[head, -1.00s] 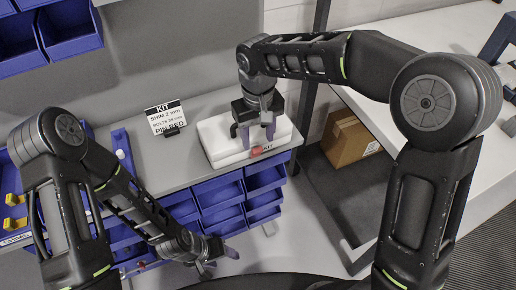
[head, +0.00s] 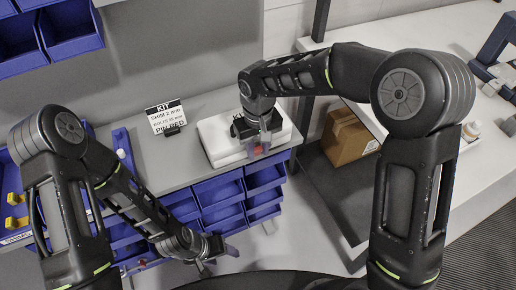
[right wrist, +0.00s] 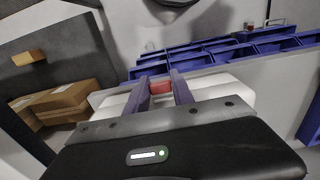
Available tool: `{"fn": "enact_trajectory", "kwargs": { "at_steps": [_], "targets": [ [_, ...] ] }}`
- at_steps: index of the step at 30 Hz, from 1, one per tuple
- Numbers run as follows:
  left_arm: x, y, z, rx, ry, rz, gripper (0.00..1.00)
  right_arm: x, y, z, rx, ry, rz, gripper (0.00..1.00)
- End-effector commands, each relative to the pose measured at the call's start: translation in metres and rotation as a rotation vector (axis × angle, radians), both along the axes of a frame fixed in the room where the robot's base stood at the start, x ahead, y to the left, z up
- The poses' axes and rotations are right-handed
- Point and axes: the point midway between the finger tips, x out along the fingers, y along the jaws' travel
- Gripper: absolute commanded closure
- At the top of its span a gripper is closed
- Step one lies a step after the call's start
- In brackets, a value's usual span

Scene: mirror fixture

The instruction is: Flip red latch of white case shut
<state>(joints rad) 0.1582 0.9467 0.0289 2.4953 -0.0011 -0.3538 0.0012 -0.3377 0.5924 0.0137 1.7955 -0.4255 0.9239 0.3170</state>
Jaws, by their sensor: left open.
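The white case (head: 221,146) lies on the grey bench top. Its red latch (head: 257,150) is on the side facing me. My right gripper (head: 257,147) is down at that side, with a finger on either side of the latch. In the right wrist view the red latch (right wrist: 160,87) shows between the two purple fingers (right wrist: 160,80). I cannot tell whether the fingers press on it, and they hide its ends. My left gripper (head: 217,256) is open and empty, low in front of the bench, away from the case.
A kit sign (head: 166,117) stands left of the case. Blue bins (head: 217,192) sit below the bench's front edge. A cardboard box (head: 347,138) is on a lower shelf to the right. A white table (head: 440,70) is at the far right.

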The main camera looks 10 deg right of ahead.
Motion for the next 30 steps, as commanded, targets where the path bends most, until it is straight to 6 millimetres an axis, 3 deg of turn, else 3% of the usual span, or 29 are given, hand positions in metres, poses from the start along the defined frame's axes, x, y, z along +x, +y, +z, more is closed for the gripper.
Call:
{"fn": "enact_trajectory", "kwargs": {
  "at_steps": [10,17,25,30],
  "targets": [
    [0.000,0.000,0.000,0.000,0.000,0.000,0.40,0.000,0.000,0.000,0.000,0.000,0.000,1.00],
    [0.000,0.000,0.001,0.000,0.000,0.000,0.40,0.000,0.000,0.001,-0.001,0.002,0.000,1.00],
    [-0.002,0.001,0.020,0.004,0.007,0.002,0.40,0.006,0.002,0.005,-0.035,0.101,0.000,1.00],
    [-0.002,0.001,0.019,0.006,0.008,0.003,0.40,0.007,0.002,0.002,-0.039,0.117,0.001,1.00]
  ]
}}
